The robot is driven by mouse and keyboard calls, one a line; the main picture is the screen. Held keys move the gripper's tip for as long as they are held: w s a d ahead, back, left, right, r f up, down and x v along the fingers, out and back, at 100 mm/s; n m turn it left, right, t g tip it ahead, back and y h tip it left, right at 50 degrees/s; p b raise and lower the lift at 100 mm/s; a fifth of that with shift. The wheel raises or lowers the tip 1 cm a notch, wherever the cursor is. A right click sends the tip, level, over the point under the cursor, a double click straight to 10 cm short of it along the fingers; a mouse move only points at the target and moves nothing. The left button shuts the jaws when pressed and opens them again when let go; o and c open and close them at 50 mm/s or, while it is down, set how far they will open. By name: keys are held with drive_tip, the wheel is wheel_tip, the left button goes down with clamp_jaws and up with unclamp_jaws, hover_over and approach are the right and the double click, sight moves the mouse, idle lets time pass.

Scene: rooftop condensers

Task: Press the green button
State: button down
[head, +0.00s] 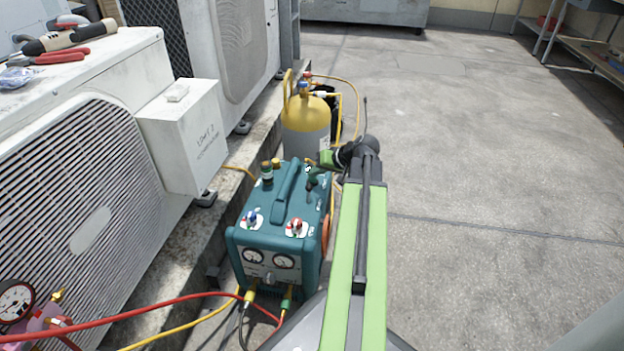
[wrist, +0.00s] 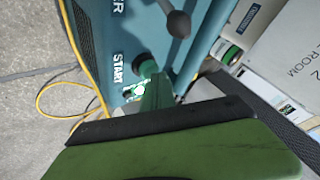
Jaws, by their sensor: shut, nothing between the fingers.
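The teal recovery machine (head: 283,215) stands on the ground, with gauges on its front and knobs on top. In the wrist view its teal panel (wrist: 105,40) shows a "START" label. A round dark green button (wrist: 148,67) sits beside that label, partly covered by my gripper (wrist: 157,80). My gripper is shut and empty, its green tip at or very near the button; I cannot tell if they touch. A bright green-and-white spot (wrist: 135,91) shows next to the tip. In the head view my gripper (head: 314,172) is over the machine's far right top corner, and the button cannot be made out.
A yellow-topped cylinder (head: 306,117) with hoses stands behind the machine. White condenser units (head: 75,150) line the left, with pliers (head: 62,57) on one. Red and yellow hoses cross the front. Open concrete lies right.

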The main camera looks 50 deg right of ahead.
sight(315, 179)
drive_tip(key=shift+f+b, duration=0.5)
drive_tip(key=shift+f, duration=0.05)
drive_tip(key=shift+r, duration=0.1)
idle(0.5)
drive_tip(key=shift+r+p, duration=1.15)
drive_tip(key=shift+p, duration=0.1)
wheel_tip(315, 179, up, 5)
drive_tip(key=p, duration=0.5)
drive_tip(key=shift+r, duration=0.15)
